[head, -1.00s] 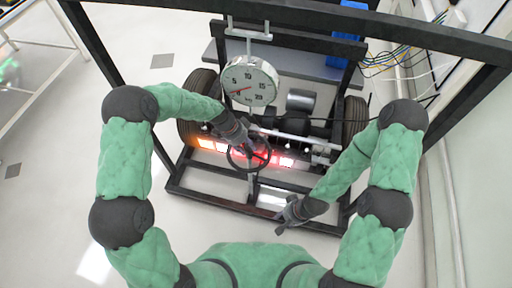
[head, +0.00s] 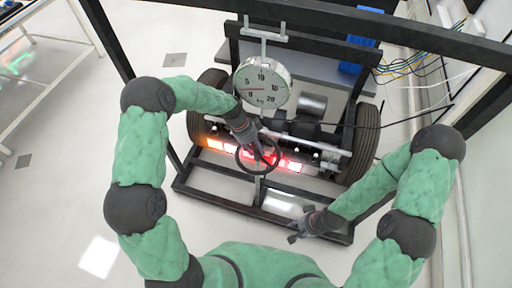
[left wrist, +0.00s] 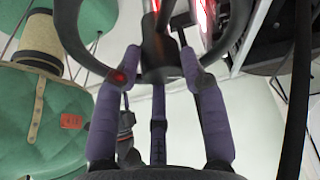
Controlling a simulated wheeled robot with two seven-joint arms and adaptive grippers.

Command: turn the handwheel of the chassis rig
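The dark handwheel (head: 256,174) stands at the front middle of the black chassis rig (head: 225,201). My left gripper (head: 265,154) reaches over the wheel from behind its upper edge. Whether the fingers touch the wheel is unclear. My right gripper (head: 292,235) hangs low near the rig's front right bar, away from the wheel, with its small fingers seemingly spread and empty.
A round dial gauge (head: 262,85) stands behind the wheel. Tyres (head: 362,145) flank the rig, and glowing red-orange lights (head: 214,144) line it behind the wheel. Cables (head: 405,70) hang at the right wall. The floor at left is open.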

